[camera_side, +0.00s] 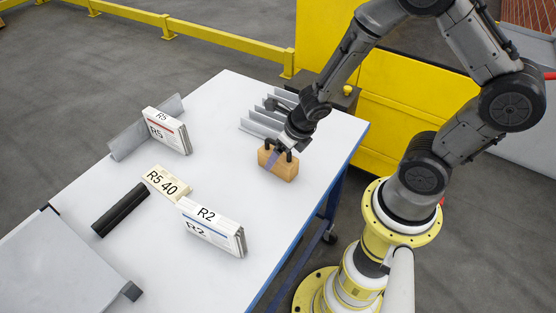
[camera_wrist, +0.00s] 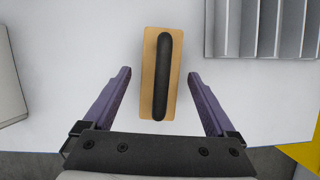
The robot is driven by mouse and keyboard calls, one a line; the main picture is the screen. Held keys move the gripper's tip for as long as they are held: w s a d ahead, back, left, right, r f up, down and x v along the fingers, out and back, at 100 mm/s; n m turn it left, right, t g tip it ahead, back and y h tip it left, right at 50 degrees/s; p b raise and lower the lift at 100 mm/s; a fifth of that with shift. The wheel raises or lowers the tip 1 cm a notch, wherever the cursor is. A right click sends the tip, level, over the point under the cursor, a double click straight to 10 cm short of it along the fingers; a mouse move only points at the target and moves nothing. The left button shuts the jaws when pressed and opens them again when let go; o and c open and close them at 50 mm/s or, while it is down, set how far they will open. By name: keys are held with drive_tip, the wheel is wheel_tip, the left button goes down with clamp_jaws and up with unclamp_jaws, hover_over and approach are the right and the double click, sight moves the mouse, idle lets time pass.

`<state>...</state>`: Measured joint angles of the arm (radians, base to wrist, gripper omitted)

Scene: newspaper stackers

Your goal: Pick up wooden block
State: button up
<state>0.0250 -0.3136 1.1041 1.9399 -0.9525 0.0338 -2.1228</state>
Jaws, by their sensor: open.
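The wooden block (camera_side: 277,166) is light brown and sits on the white table near its right edge in the side view. In the wrist view the block (camera_wrist: 148,80) lies upright in the picture with a dark rounded handle (camera_wrist: 162,75) along its top. My gripper (camera_side: 281,156) is right at the block in the side view, partly in front of it. In the wrist view my gripper (camera_wrist: 160,75) is open, with one purple finger to the left and one to the right of the block. Gaps show between both fingers and the block.
A grey finned rack (camera_side: 262,124) stands behind the block; it also shows in the wrist view (camera_wrist: 265,28). Boxes marked R5 (camera_side: 166,131) and R2 (camera_side: 211,228), a block marked R5 40 (camera_side: 165,183) and a black bar (camera_side: 119,209) occupy the table's left part.

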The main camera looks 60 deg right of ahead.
drive_tip(key=shift+x, duration=1.15)
drive_tip(key=shift+c, duration=0.3)
clamp_jaws()
